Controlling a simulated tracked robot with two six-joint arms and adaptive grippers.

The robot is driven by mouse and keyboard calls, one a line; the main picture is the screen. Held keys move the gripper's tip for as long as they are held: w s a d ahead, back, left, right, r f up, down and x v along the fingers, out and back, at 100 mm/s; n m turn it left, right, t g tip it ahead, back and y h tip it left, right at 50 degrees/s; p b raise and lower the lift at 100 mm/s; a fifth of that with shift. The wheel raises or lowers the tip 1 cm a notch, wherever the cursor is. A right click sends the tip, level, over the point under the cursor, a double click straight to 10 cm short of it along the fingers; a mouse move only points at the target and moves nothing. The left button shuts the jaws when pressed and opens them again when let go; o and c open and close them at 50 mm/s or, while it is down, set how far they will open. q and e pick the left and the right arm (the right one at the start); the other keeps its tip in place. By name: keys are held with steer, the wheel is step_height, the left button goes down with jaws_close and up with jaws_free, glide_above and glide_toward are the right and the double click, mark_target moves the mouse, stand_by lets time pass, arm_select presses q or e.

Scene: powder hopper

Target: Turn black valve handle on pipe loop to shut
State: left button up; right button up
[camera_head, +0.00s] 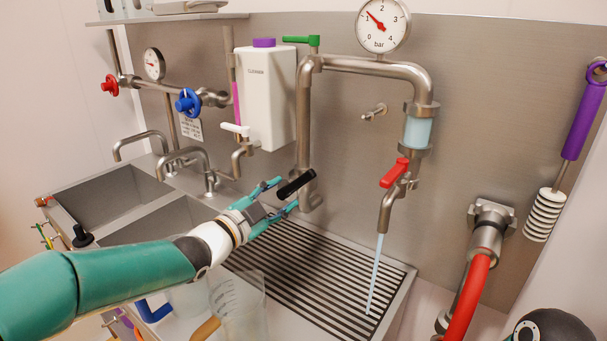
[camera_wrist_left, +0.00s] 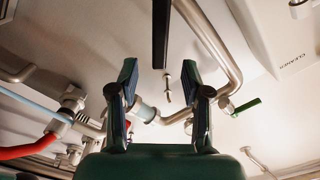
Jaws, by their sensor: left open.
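The black valve handle (camera_head: 296,184) sits low on the left upright of the steel pipe loop (camera_head: 304,115). It lies slantwise across the pipe. My left gripper (camera_head: 284,195) is open, its two teal fingers close to the handle, one above and one below. In the left wrist view, the black handle (camera_wrist_left: 161,32) hangs down from the top edge, in line with the gap between the open fingers (camera_wrist_left: 159,75); I see no finger touching it. The pipe loop (camera_wrist_left: 211,42) runs beside it there. My right gripper is not in view.
A red lever (camera_head: 395,173) and a green lever (camera_head: 300,40) are on the same loop. A thin stream (camera_head: 375,275) falls from the spout onto the slotted drain (camera_head: 300,270). A white cleaner canister (camera_head: 266,95) hangs behind. A clear beaker (camera_head: 240,305) stands below my left arm.

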mark_target(300, 182)
arm_select(q)
steer(key=p+x, duration=0.2)
steer(key=x, duration=0.6)
steer(key=shift+w+d+p, duration=0.15)
steer(key=shift+d+p, duration=0.1)
steer(key=shift+p, duration=0.1)
jaws_close()
